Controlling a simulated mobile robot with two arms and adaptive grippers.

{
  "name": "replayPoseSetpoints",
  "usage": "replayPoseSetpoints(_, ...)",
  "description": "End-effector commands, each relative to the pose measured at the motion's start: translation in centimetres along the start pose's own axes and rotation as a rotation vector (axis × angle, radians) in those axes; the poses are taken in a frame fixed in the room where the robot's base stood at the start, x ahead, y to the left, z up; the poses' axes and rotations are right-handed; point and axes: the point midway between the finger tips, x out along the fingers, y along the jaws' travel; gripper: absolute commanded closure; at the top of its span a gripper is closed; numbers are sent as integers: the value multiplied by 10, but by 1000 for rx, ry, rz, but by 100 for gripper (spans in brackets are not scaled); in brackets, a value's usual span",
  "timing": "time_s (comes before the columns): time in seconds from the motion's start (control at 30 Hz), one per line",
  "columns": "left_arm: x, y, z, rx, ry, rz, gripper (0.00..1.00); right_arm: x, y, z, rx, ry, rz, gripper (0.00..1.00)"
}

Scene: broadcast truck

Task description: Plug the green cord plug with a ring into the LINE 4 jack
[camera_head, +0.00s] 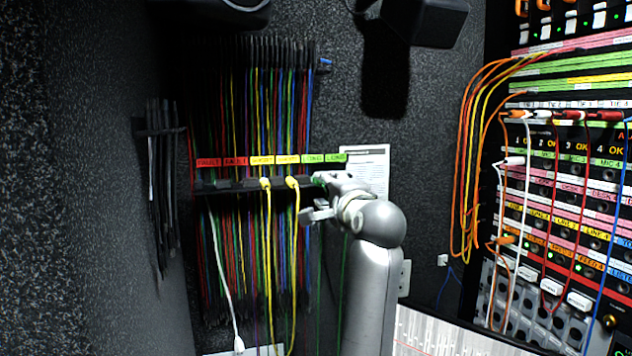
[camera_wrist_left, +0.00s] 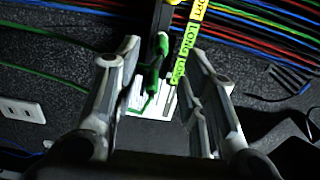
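A green plug (camera_head: 320,180) sits at the right end of the cord rack's front bar, below the green LONG labels. In the left wrist view the green plug (camera_wrist_left: 155,62) stands ahead, between the open fingers, with a green cord; I cannot make out a ring. My left gripper (camera_head: 318,197) is at the rack's right end, close to the plug. In its wrist view the gripper (camera_wrist_left: 162,68) is open with space on both sides of the plug. The LINE 4 jack appears to be in the yellow-labelled row (camera_head: 597,233) of the right-hand panel. My right gripper is out of view.
The cord rack (camera_head: 228,188) holds many coloured cords and two yellow plugs (camera_head: 291,182) beside the green one. Orange, red, white and blue cords cross the jack panel (camera_head: 560,180). A white paper (camera_head: 370,165) hangs behind my gripper. A wall outlet (camera_wrist_left: 22,110) shows at left.

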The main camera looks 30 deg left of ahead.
Motion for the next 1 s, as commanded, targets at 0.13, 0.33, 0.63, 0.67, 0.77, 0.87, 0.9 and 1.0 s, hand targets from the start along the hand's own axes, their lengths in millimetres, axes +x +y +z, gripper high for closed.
replayPoseSetpoints(0.13,1,0,0,2,-1,-1,62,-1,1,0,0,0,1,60)
replayPoseSetpoints(0.33,16,-3,1,6,-4,-2,62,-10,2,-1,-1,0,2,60)
replayPoseSetpoints(0.63,59,0,1,4,-3,0,62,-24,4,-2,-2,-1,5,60)
replayPoseSetpoints(0.67,62,0,1,4,-3,0,62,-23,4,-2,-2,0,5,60)
replayPoseSetpoints(0.77,74,0,0,3,-2,-1,62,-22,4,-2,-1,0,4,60)
replayPoseSetpoints(0.87,82,0,1,3,-2,-1,62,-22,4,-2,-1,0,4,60)
replayPoseSetpoints(0.9,85,0,0,3,-2,-2,62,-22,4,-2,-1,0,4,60)
replayPoseSetpoints(1.0,89,0,1,3,-2,-2,62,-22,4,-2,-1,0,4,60)
